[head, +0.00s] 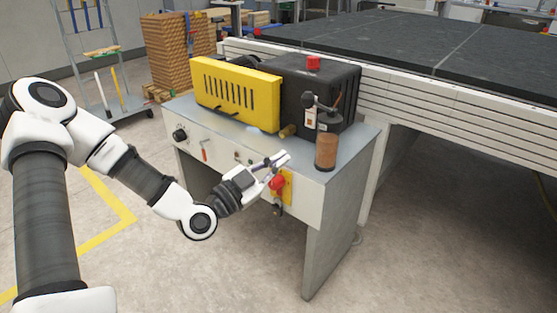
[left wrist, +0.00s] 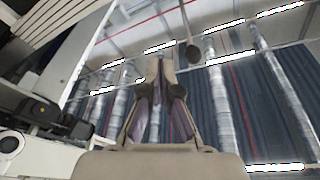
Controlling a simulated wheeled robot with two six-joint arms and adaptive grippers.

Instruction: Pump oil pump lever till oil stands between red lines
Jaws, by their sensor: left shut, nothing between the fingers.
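The oil pump sits at the right front of the machine's grey top in the head view. Its brown oil container (head: 326,152) stands upright below a dark lever with a round black knob (head: 309,99). The oil level and the red lines are too small to make out. My left gripper (head: 286,157) is shut and empty, in front of the machine's front edge, left of the oil container and lower than the knob. Its closed fingers (left wrist: 161,66) also show in the left wrist view, pointing up the picture. My right gripper is not in view.
A yellow vented cover (head: 236,94) and a black housing (head: 345,85) with a red button (head: 313,62) stand behind. A red switch on a yellow plate (head: 281,184) is close below my left gripper. A long dark-topped conveyor table (head: 440,45) extends right.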

